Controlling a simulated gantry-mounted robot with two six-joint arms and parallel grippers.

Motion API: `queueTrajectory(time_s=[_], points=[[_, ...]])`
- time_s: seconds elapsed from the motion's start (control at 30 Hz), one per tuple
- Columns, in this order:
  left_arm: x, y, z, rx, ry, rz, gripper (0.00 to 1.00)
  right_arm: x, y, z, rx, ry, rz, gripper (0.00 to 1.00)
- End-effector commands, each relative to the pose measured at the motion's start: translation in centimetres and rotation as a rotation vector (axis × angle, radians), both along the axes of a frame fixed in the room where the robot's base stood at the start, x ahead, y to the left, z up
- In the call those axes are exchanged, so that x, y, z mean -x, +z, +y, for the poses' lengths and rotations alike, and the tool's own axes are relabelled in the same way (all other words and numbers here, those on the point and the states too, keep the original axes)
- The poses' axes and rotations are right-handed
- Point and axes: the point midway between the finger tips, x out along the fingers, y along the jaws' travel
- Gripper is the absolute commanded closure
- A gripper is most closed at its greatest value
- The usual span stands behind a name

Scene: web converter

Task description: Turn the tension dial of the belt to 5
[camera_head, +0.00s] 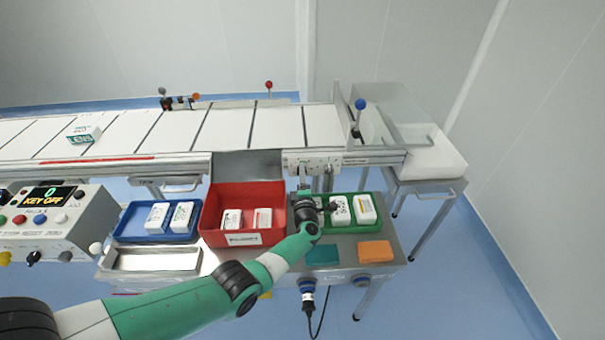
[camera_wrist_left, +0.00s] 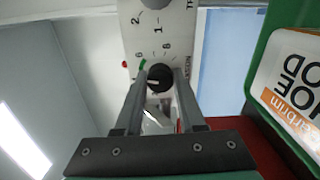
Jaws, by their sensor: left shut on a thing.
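The tension dial (camera_wrist_left: 159,77) is a black round knob with a white pointer line, on a light panel (camera_wrist_left: 150,30) with printed numbers. In the left wrist view the pointer line points to the left of the picture, near a short green mark. My left gripper (camera_wrist_left: 158,82) has one finger on each side of the knob and is shut on it. In the head view my left gripper (camera_head: 303,176) is up at the belt's front panel (camera_head: 325,161), and the knob is hard to make out there. The belt (camera_head: 225,127) is white with dark cross lines. My right gripper is not in view.
Below the panel, a red bin (camera_head: 245,239), a blue tray (camera_head: 126,233) and a green tray (camera_head: 372,227) hold white boxes. A control box (camera_head: 50,222) reading "KEY OFF" is at left. Teal (camera_head: 322,254) and orange (camera_head: 375,252) blocks lie in front. A carton (camera_head: 84,135) is on the belt.

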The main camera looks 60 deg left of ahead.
Motion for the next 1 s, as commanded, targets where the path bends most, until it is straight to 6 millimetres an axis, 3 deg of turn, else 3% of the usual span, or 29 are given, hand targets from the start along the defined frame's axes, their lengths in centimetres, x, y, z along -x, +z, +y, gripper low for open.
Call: queueTrajectory(time_s=[0.63, 0.67, 0.7, 0.8, 1.0], points=[[0.07, -0.05, 0.04, -0.022, 0.002, 0.049, 1.00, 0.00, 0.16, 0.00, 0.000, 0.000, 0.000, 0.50], [0.07, -0.05, 0.04, -0.022, 0.002, 0.049, 0.56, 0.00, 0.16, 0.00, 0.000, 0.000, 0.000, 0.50], [0.07, -0.04, 0.04, -0.022, 0.002, 0.049, 0.49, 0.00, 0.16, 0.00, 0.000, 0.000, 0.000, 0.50], [0.06, -0.03, 0.04, -0.022, 0.002, 0.048, 0.31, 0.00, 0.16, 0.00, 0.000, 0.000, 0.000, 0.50], [0.03, -0.01, 0.03, -0.022, 0.001, 0.048, 0.31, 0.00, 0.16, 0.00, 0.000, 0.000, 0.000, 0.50]])
